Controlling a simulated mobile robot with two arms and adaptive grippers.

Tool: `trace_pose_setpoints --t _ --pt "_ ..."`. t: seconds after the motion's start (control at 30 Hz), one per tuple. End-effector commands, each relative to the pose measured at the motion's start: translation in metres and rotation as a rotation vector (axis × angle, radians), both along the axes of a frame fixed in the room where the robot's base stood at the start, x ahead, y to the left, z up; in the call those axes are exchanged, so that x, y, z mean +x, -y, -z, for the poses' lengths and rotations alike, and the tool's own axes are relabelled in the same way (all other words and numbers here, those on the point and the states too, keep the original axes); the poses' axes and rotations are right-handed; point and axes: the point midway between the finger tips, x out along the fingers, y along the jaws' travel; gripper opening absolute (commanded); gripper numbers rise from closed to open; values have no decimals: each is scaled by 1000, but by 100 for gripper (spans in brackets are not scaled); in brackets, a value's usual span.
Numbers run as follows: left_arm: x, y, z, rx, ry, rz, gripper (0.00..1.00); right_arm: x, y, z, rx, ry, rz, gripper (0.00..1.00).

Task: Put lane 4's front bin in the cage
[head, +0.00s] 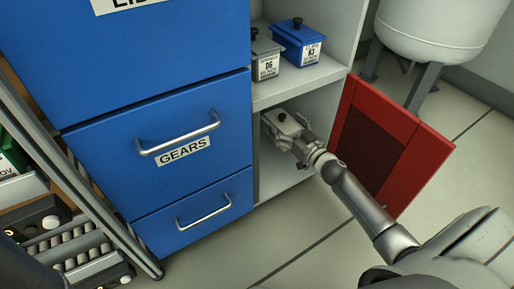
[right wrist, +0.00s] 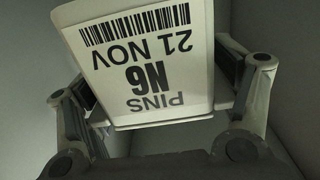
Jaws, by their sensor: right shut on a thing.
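A grey bin (head: 281,122) with a dark knob on its lid is in the lower compartment of the open cabinet, in the head view. My right gripper (head: 296,140) reaches into that compartment and is shut on the bin. The right wrist view shows the bin's label (right wrist: 150,65), reading PINS, N6, 21 NOV upside down, between the two fingers. Whether the bin touches the compartment floor cannot be told. My left gripper is not in view. Roller lanes (head: 75,240) show at the lower left, but no lane 4 mark is legible. I cannot identify a cage.
A blue bin (head: 300,42) and a grey bin (head: 265,58) stand on the shelf above. The red door (head: 425,150) hangs open right of my gripper. Blue drawers (head: 110,140), one marked GEARS, are at left. A white tank (head: 430,25) stands at the back right.

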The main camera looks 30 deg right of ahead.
Motion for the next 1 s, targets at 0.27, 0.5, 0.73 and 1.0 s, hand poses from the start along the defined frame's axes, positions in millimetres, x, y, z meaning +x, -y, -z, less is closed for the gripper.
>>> trace_pose_setpoints --t 0.27,0.5,0.73,1.0 --pt "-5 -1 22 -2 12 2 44 1 1 21 1 7 0 34" --pt "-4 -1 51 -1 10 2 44 1 2 54 0 6 1 34" --pt "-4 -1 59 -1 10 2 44 1 1 63 0 7 0 34" --pt "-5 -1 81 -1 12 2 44 1 1 87 -1 6 0 34"
